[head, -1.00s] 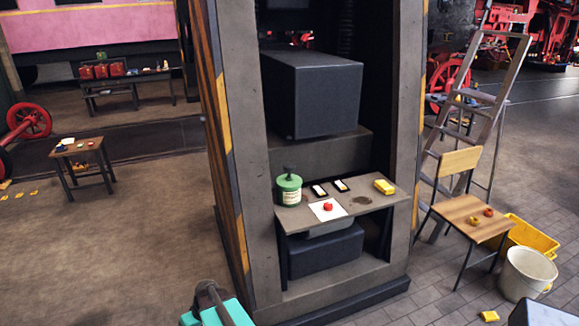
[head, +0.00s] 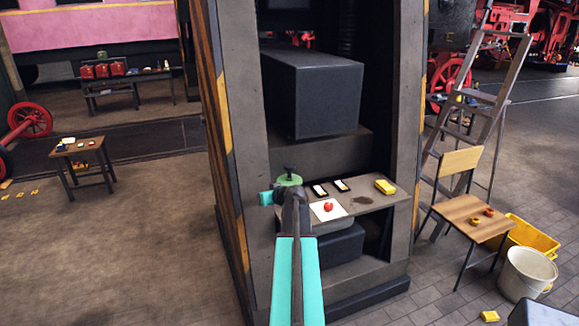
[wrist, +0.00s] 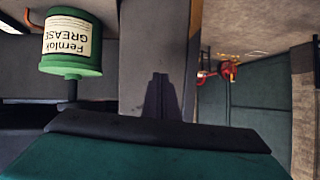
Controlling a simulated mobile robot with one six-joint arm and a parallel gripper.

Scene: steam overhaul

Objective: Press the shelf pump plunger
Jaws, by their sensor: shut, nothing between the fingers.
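The shelf pump is a green pot with a black plunger (head: 289,169), on the left end of the shelf board. My arm hides much of the pot (head: 290,180) in the head view. In the wrist view the picture is upside down: the labelled grease pot (wrist: 68,42) is at upper left, its dark plunger stem (wrist: 68,93) points down, and my gripper body hides the knob. My gripper (wrist: 160,80) is shut and empty in front of a grey pillar, to one side of the pot and apart from it. In the head view its fingertips cannot be made out.
The shelf board (head: 378,201) also holds a white sheet with a red item (head: 328,207), two small dark-and-white items and a yellow block (head: 385,187). Pillars flank the shelf, and a large dark box (head: 312,90) hangs above. A chair (head: 468,210) stands at right.

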